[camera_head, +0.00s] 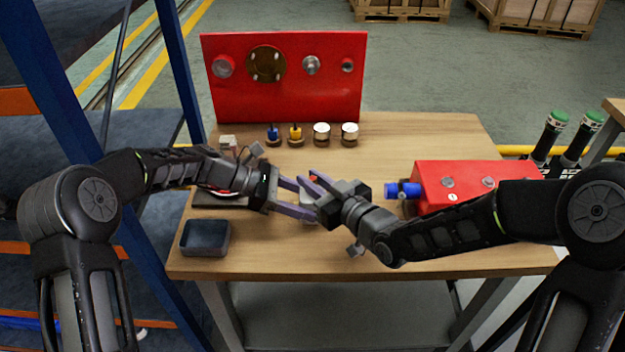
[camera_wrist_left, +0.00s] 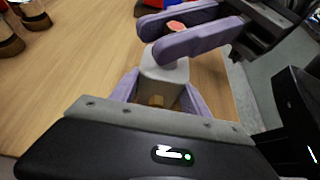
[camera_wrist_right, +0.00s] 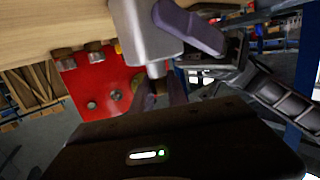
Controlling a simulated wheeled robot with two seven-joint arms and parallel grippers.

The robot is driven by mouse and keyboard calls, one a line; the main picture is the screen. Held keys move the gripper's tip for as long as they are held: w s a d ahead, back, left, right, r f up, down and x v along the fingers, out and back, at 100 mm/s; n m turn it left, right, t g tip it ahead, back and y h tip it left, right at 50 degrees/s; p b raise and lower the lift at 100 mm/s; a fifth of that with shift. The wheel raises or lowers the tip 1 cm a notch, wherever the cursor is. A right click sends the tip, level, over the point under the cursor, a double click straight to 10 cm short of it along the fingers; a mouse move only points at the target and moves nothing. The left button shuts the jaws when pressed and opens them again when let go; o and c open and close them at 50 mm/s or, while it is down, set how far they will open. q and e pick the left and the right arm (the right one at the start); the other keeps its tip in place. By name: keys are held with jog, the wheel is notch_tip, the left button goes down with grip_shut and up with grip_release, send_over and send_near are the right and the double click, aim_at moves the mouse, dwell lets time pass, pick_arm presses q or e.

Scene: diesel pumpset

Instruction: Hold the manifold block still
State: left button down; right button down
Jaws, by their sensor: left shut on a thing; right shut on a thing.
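The manifold block appears to be the grey metal block (camera_wrist_left: 163,74), with a brass port low on its near side. It stands between the purple fingers of my left gripper (camera_head: 304,199), which is shut on it.
A red panel (camera_head: 335,95) with several fittings stands at the back of the wooden table (camera_head: 430,135). Small plugs and white caps (camera_head: 321,134) sit before it. A red box (camera_head: 450,172) with a blue fitting is at right. A dark tray (camera_head: 205,237) lies front left.

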aim_at(312, 178)
jog(key=shift+r, duration=0.75)
dwell(0.4)
jog(key=shift+r, duration=2.45)
pick_arm(q)
jog(key=shift+c, duration=2.3)
grip_release()
jog(key=v, duration=0.7)
jog(key=shift+a+r, duration=0.1)
jog(key=shift+a, duration=0.15)
